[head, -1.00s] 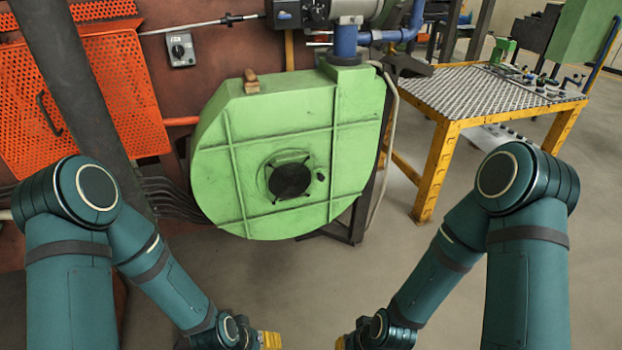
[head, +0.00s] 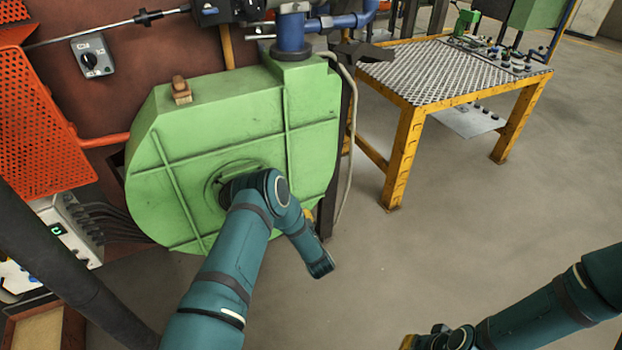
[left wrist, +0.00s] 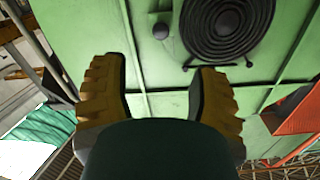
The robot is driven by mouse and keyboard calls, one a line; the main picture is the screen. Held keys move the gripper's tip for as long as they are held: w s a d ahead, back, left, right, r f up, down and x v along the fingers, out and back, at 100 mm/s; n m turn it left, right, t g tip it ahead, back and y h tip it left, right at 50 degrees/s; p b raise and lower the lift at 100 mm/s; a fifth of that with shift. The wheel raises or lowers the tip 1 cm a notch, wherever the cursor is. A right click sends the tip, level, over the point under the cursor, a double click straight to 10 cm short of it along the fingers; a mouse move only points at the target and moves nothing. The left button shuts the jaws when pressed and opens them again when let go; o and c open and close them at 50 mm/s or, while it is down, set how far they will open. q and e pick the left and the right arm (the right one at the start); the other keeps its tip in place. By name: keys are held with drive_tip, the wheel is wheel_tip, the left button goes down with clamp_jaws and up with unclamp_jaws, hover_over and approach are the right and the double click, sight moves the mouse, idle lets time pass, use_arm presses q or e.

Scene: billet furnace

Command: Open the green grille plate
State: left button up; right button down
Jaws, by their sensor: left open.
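The green housing (head: 235,115) stands in the middle left of the head view. Its round grille is mostly hidden behind my left arm there; part of the raised rim (head: 213,182) shows. In the left wrist view the dark spiral grille (left wrist: 228,35) is at the top right, on the green plate (left wrist: 165,75). A small dark round knob (left wrist: 160,31) sits beside it. My left gripper (left wrist: 160,68) is open, its two yellow-backed fingers apart and nothing between them, facing the green face below the knob. My right gripper (head: 408,341) shows only partly at the bottom edge of the head view.
A yellow table (head: 405,150) with a patterned metal top stands to the right. An orange perforated panel (head: 35,125) and a control box with cables (head: 75,225) are at the left. Blue pipes (head: 320,24) rise above the housing.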

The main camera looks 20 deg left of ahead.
use_arm(q)
drive_tip(key=shift+r+b+x, duration=0.1)
drive_tip(key=shift+b+x, duration=0.65)
drive_tip(key=shift+x, duration=2.7)
drive_tip(key=shift+r+b+x, duration=0.15)
drive_tip(key=shift+b+x, duration=0.6)
drive_tip(key=shift+x, duration=2.75)
clamp_jaws()
